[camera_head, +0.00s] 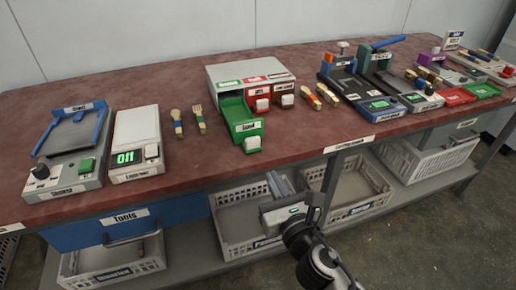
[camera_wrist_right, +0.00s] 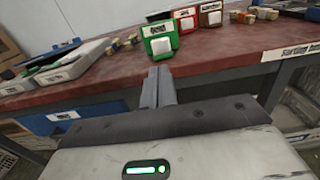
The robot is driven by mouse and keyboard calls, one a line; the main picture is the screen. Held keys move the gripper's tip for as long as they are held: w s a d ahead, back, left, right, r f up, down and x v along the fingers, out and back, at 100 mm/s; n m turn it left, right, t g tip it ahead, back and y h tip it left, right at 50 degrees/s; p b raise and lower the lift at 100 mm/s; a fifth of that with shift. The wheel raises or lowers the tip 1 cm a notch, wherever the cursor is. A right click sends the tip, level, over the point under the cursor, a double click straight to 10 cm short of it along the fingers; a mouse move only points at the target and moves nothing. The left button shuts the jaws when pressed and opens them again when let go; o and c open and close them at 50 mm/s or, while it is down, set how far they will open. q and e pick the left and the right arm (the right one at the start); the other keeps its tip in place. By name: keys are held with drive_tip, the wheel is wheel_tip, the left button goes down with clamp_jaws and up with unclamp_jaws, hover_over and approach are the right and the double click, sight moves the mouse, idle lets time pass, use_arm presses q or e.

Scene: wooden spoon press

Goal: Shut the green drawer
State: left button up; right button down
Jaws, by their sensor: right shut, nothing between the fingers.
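The green drawer (camera_head: 240,120) sticks out of the front of a small grey cabinet (camera_head: 246,70) on the red-brown table. It has a white knob (camera_head: 252,144) on its front. In the right wrist view the green drawer front (camera_wrist_right: 159,39) stands just beyond the table edge, above the fingertips. My right gripper (camera_head: 277,184) is in front of the table, below its edge, and apart from the drawer. Its fingers (camera_wrist_right: 158,78) are together and empty. My left gripper is in neither view.
A red drawer (camera_head: 258,100) and a brown drawer (camera_head: 284,96) beside the green one are flush or nearly so. Wooden utensils (camera_head: 177,122) and a scale (camera_head: 136,140) lie to the left. The table edge (camera_head: 300,150) and crates (camera_head: 240,226) on a lower shelf are near my gripper.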

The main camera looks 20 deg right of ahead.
sight(254, 143)
drive_tip(key=w, duration=1)
drive_tip(key=shift+w+a+p, duration=0.15)
drive_tip(key=shift+w+p, duration=0.1)
drive_tip(key=shift+p, duration=0.05)
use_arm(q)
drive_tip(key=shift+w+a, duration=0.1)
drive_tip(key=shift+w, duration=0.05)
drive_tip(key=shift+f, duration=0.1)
